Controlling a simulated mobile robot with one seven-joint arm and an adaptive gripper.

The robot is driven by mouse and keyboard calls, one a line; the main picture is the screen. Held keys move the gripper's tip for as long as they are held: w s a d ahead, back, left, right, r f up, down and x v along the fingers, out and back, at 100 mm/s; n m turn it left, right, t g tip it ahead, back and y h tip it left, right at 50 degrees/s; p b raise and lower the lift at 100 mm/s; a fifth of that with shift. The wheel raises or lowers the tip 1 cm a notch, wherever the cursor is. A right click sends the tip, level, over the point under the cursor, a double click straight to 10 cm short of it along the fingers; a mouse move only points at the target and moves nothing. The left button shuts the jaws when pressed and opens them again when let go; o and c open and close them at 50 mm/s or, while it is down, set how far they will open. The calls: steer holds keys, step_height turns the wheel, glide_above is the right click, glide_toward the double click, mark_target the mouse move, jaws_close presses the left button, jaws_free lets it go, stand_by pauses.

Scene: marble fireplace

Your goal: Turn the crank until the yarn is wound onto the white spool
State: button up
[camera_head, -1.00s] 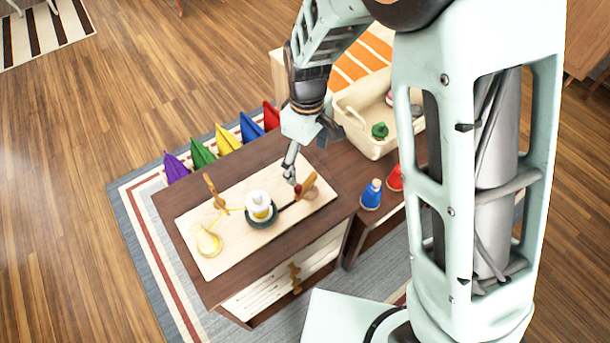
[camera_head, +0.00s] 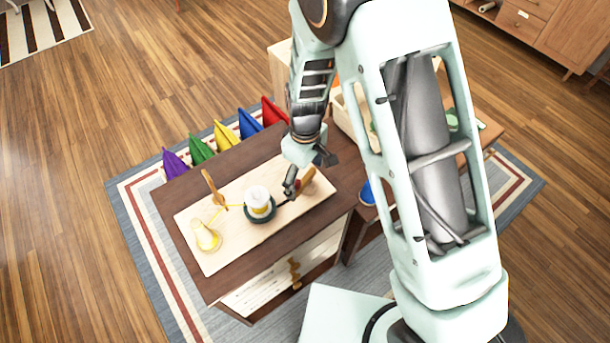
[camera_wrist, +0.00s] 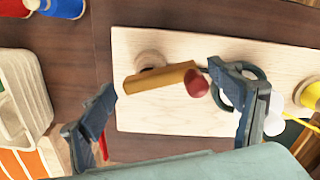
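The white spool (camera_head: 259,199) stands upright on a dark round base on a pale wooden board, with a yellow band of yarn around it. A yellow cone (camera_head: 207,237) stands at the board's left end, and yellow yarn runs by a wooden post (camera_head: 213,190) to the spool. My gripper (camera_head: 291,185) is over the crank end. In the wrist view its fingers are spread apart, with the knob between them in the picture. Contact cannot be told.
The board lies on a dark brown cabinet (camera_head: 180,232). A blue cone (camera_wrist: 62,8) and a cream basket (camera_wrist: 22,95) are beside the board. My arm hides much of the right side in the head view.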

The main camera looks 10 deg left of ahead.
steer(key=c, duration=1)
steer(key=m, duration=0.5)
steer(key=shift+w+a+m+b, duration=0.25)
steer(key=shift+a+m+b, duration=0.1)
steer(key=shift+m, duration=0.05)
steer(key=m, duration=0.4)
steer(key=shift+w+a+m, duration=0.15)
steer(key=shift+w+m, duration=0.1)
steer(key=shift+m, duration=0.15)
steer(key=shift+c, duration=0.2)
steer(key=o, duration=1.2)
steer(key=shift+c, duration=0.2)
steer(key=shift+r, duration=0.15)
